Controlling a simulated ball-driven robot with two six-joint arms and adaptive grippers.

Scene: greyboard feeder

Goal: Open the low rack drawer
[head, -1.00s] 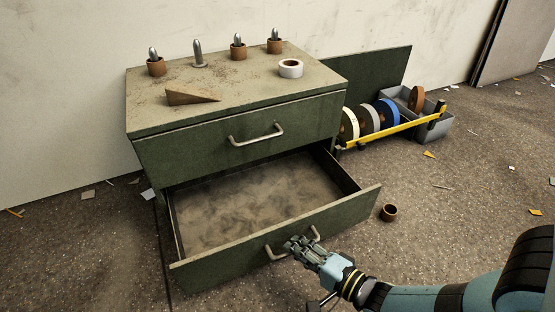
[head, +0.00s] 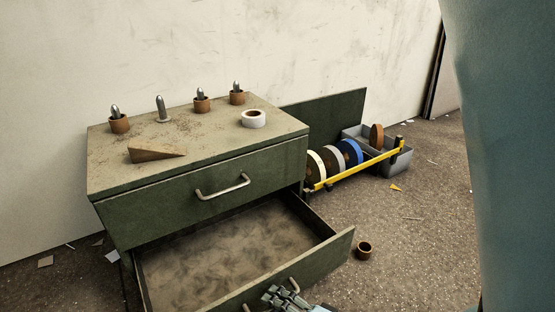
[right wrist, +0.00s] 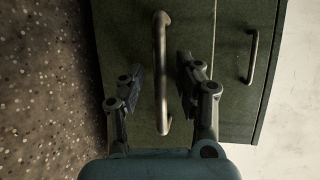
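The low rack drawer (head: 310,268) is pulled out from the green cabinet. Its inside is dusty and holds no objects that I can make out. Its metal handle (right wrist: 161,75) stands between the two fingers of my right gripper (right wrist: 157,80) in the right wrist view. The fingers are apart, with a gap on each side of the handle. In the head view my right gripper (head: 285,298) is at the drawer front, at the bottom edge, and partly hides the handle. My left gripper is not in view.
The upper drawer (head: 220,196) is shut. On the cabinet top (head: 215,133) are a wedge (head: 155,152), a white tape roll (head: 254,118), and several pegs, some with brown rings. A yellow-barred rack (head: 350,174) with rolls stands right.

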